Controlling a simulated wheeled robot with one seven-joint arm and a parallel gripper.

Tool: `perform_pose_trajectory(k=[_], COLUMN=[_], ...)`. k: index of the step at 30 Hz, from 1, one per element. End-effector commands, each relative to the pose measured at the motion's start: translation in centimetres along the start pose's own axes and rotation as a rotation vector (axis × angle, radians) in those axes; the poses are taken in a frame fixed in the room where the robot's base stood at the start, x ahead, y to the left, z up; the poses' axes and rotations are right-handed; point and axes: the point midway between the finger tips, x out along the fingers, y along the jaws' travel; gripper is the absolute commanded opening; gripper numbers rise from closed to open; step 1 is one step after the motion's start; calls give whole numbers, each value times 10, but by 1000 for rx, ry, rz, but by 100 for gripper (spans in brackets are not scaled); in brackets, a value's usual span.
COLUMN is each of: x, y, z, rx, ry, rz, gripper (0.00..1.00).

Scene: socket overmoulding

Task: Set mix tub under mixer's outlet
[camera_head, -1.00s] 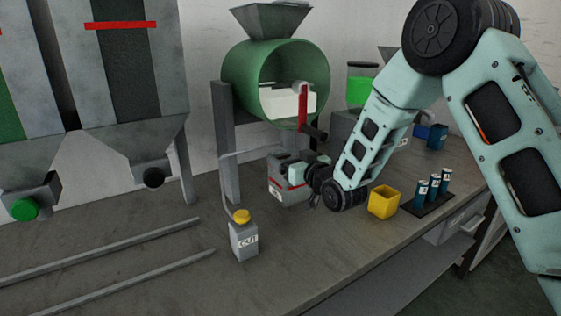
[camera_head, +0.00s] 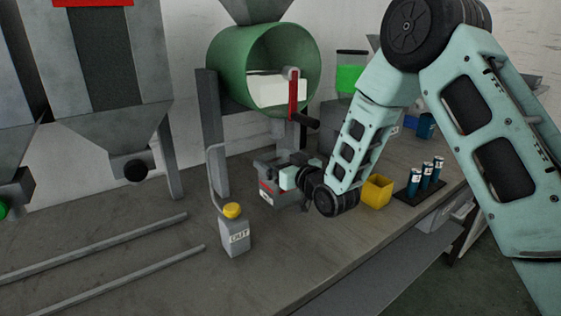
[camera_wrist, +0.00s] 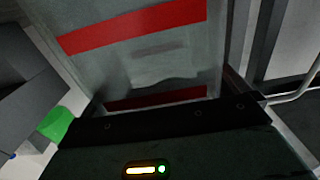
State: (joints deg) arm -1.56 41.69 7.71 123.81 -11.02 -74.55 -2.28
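The mix tub (camera_head: 268,192) is a grey box with a red stripe and a small label. It is in front of the mixer's legs, below the green mixer drum (camera_head: 230,70). My gripper (camera_head: 288,178) is at its right side and looks shut on it. In the wrist view the tub's grey wall with red bands (camera_wrist: 150,60) fills the space in front of my gripper (camera_wrist: 170,105). The tub looks upright. I cannot tell whether its base touches the bench. The mixer's outlet is not clearly visible; a red lever (camera_head: 293,95) hangs at the drum's mouth.
A grey bottle marked OUT with a yellow cap (camera_head: 236,236) stands in front left of the tub. A yellow bin (camera_head: 377,191) and a dark rack with blue cylinders (camera_head: 414,181) stand to the right. Two rails (camera_head: 110,245) lie on the left. The bench front between is clear.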

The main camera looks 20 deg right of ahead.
Motion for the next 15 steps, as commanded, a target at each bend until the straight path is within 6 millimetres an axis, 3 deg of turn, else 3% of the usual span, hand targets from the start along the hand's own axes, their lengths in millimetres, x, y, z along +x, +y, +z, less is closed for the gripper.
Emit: perform_pose_trajectory(k=[5, 15], x=[-2, -70], y=[0, 0], z=[-4, -1], rx=[0, 0], ry=[-1, -2], rz=[0, 1], gripper=[100, 100])
